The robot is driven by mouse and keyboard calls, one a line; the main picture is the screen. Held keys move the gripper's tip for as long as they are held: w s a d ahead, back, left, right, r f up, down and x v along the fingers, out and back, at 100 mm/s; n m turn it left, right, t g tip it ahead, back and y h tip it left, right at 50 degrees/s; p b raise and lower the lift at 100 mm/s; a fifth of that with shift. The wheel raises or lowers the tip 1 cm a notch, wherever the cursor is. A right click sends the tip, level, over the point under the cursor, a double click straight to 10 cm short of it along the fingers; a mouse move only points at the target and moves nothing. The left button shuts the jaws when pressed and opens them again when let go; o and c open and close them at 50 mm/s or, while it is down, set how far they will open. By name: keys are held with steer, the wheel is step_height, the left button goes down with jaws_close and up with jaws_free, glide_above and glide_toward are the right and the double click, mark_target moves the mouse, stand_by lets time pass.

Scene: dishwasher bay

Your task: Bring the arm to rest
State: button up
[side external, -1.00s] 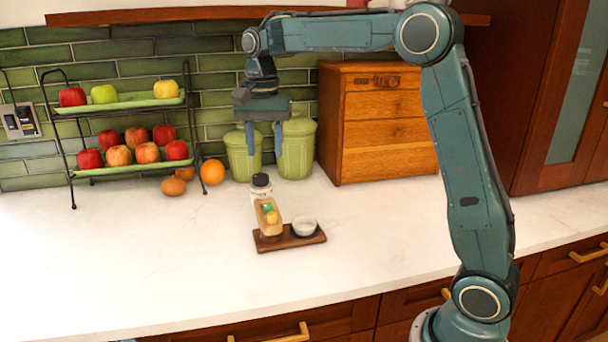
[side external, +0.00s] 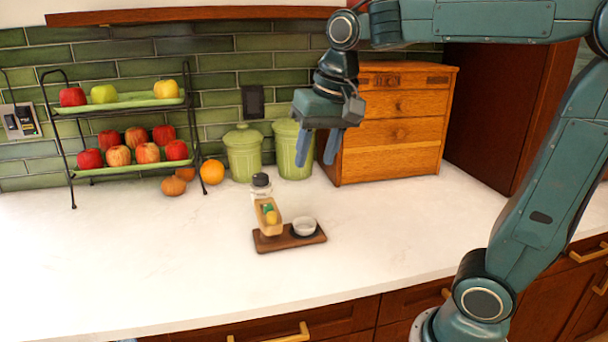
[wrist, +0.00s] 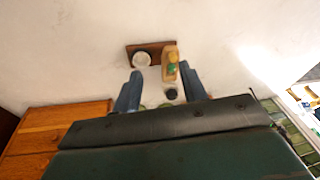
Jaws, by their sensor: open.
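My gripper (side external: 318,150) is open and empty in the side external view. It hangs above the counter in front of the wooden drawer box, apart from everything. Its two blue fingers (wrist: 162,90) also show spread in the wrist view. A small wooden tray (side external: 268,244) lies on the counter below and to the left of it.
The wooden drawer box (side external: 395,130) stands behind my gripper. Two green canisters (side external: 243,155) are at the wall. A two-tier fruit stand (side external: 130,104) is at the left, with an orange (side external: 212,172) beside it. The front and right of the white counter (side external: 150,270) are clear.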

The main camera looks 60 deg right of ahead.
steer(key=s+a+f+n+t, duration=0.1)
steer(key=s+f+n, duration=0.2)
steer(key=s, duration=0.3)
steer(key=s+a+f+n+t, duration=0.1)
steer(key=s+f+n, duration=0.2)
steer(key=s, duration=0.3)
steer(key=shift+s+t, duration=0.3)
